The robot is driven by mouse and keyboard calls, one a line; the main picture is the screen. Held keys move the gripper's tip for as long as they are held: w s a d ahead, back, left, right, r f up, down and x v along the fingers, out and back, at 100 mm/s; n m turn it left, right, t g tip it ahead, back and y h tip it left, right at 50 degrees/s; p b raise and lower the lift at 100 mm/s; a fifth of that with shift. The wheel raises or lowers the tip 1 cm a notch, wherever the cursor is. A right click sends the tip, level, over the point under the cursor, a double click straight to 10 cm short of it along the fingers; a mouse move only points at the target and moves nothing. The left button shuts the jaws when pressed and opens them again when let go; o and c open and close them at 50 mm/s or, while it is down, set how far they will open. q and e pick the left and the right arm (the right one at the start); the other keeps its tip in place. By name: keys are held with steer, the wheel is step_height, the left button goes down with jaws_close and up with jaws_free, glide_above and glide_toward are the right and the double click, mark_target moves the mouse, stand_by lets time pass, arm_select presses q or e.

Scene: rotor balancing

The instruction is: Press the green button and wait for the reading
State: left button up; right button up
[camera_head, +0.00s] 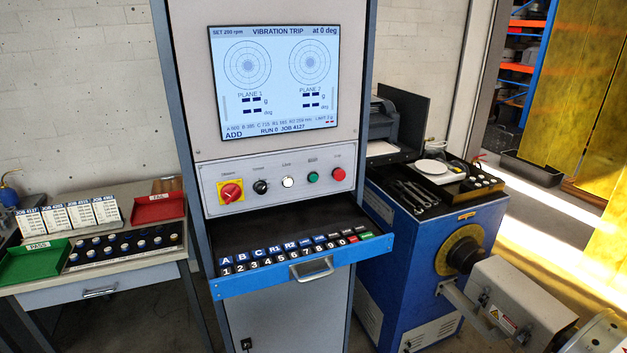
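The green button (313,177) sits on the control panel (270,198) of the cabinet, just left of the red button (337,174). To their left are a white lamp or button (288,182), a black knob (260,187) and a red rotary switch on yellow (231,192). The plane 1 and plane 2 values show only dashes. Neither of my grippers is in view.
An open keyboard drawer (308,273) juts out below the panel. A side table (120,263) at left holds a green tray (35,262), a red tray (158,208), job cards (68,217) and several weights. A blue machine (403,260) with tools on top stands at right.

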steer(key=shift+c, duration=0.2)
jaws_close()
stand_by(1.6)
